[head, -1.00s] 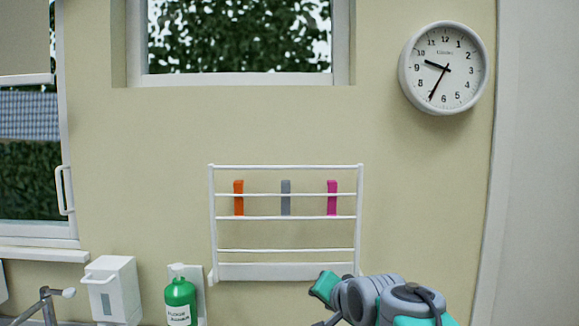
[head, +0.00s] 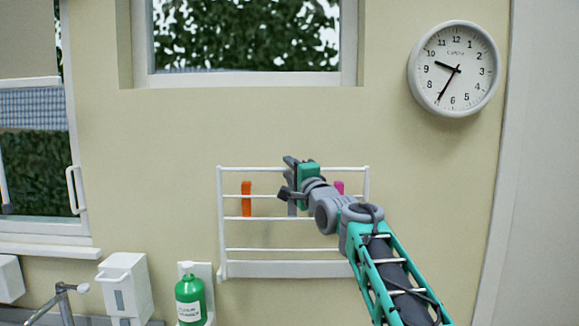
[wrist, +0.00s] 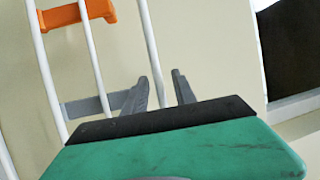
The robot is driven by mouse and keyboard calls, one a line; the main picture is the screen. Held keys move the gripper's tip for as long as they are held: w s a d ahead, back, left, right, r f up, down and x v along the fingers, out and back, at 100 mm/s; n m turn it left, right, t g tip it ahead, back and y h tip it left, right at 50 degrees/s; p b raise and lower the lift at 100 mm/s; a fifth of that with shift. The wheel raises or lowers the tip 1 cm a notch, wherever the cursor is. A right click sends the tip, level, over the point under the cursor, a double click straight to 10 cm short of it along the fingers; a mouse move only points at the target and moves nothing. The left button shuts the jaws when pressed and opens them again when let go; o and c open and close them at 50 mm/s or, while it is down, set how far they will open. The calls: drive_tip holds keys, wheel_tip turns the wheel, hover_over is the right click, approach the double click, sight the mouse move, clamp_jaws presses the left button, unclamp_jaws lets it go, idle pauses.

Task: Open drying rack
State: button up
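The white drying rack (head: 293,269) is on the wall, its frame upright and flat against it. Orange (head: 247,198), grey (head: 291,207) and pink (head: 339,187) clips sit on its upper rails; my gripper partly covers the grey and pink ones. My gripper (head: 287,177) is in front of the rack's upper middle, near the top rail. In the wrist view its two grey fingers (wrist: 163,77) are apart. The rack's top rail (wrist: 151,45) runs down the picture into the gap between them. I cannot tell whether they touch it.
A green soap bottle (head: 190,299) and a white dispenser (head: 125,286) stand at the lower left, beside a tap (head: 62,299). A window (head: 245,79) is above the rack and a wall clock (head: 453,68) at the upper right. The wall right of the rack is bare.

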drive_tip(key=shift+c, duration=0.3)
clamp_jaws()
idle(1.0)
